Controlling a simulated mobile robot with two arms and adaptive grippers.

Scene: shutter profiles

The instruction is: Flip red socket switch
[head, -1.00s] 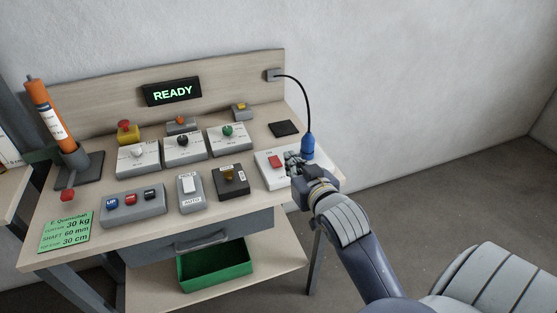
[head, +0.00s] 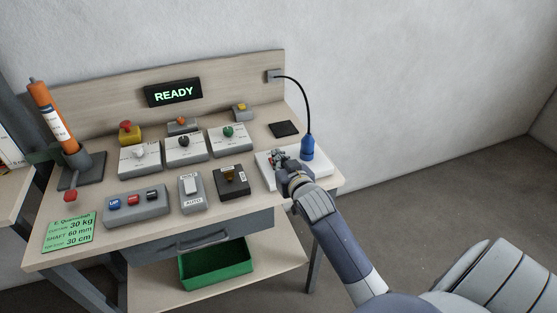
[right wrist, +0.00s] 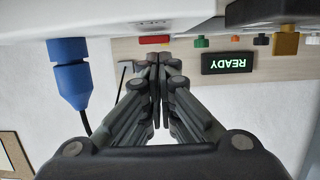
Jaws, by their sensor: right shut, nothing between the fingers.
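The white socket box (head: 318,167) lies at the right end of the workbench, with a blue plug (head: 307,150) standing in it. My right gripper (head: 278,156) is over the left part of this box and hides the red switch in the head view. In the right wrist view, which is upside down, the red switch (right wrist: 154,39) shows just past my shut, empty fingertips (right wrist: 158,60). I cannot tell whether the fingers touch it. The blue plug (right wrist: 70,72) is to the left there. My left gripper is not in view.
A cable arches from the plug to the back panel. A READY display (head: 173,92) is on the back panel. A dark pad (head: 285,129) lies behind.

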